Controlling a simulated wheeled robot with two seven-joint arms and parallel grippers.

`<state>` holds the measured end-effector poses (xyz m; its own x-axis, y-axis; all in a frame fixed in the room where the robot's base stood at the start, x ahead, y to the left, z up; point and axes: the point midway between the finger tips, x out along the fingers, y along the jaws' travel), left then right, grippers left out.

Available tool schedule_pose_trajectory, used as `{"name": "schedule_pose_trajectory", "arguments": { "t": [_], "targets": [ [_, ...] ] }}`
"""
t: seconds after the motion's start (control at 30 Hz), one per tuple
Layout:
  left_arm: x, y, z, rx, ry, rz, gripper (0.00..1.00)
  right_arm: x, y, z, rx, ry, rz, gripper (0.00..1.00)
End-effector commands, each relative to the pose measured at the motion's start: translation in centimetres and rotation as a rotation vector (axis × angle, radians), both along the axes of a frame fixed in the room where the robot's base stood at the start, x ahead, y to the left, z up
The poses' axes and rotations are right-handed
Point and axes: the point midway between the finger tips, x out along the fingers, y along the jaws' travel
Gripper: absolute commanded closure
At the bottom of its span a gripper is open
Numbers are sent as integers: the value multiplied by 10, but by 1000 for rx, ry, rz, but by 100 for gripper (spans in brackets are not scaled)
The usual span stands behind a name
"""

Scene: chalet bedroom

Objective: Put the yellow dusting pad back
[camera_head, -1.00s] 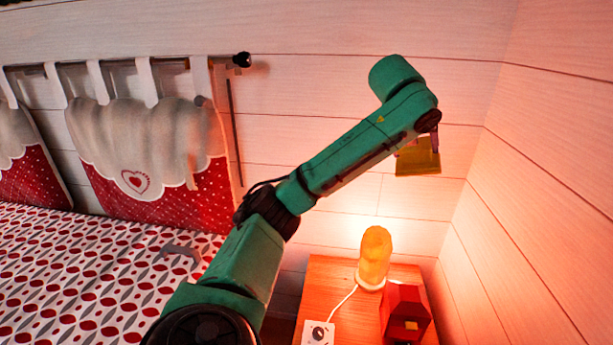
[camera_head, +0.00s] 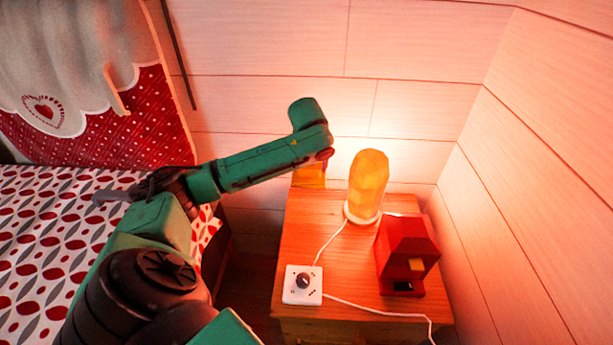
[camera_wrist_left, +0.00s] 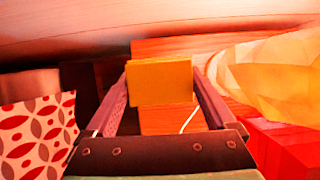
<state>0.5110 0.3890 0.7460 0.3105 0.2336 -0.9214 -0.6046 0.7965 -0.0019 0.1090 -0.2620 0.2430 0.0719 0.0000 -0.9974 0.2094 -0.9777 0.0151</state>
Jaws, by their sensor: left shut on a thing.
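The yellow dusting pad (camera_wrist_left: 160,82) is between the two fingers of my left gripper (camera_wrist_left: 160,95), which is shut on it. In the head view the pad (camera_head: 309,174) hangs below the end of my left arm, at the back left of the wooden nightstand (camera_head: 345,255). The fingers are mostly hidden there behind the wrist. From these views I cannot tell whether the pad touches anything below. My right gripper does not show.
A lit amber lamp (camera_head: 368,185) stands on the nightstand just right of the pad. A red box-like object (camera_head: 405,255) stands at the right. A white dial box (camera_head: 302,285) with a cord is at the front left. The bed (camera_head: 45,240) is at the left.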

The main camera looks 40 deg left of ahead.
Motion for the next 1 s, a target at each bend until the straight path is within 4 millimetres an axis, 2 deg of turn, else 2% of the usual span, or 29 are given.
{"name": "schedule_pose_trajectory", "arguments": {
  "t": [0.03,0.13,0.5,0.87,0.9,1.0],
  "targets": [
    [-1,0,-22,0,5,1,55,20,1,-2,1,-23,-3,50],
    [-1,0,-54,-1,3,-1,55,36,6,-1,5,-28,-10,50],
    [0,0,-120,-1,0,0,55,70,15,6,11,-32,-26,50],
    [0,0,-124,0,-1,0,55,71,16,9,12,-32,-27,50],
    [0,0,-124,1,-2,-1,0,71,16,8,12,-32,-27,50],
    [0,0,-124,0,-1,0,0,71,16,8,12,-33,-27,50]
  ]
}}
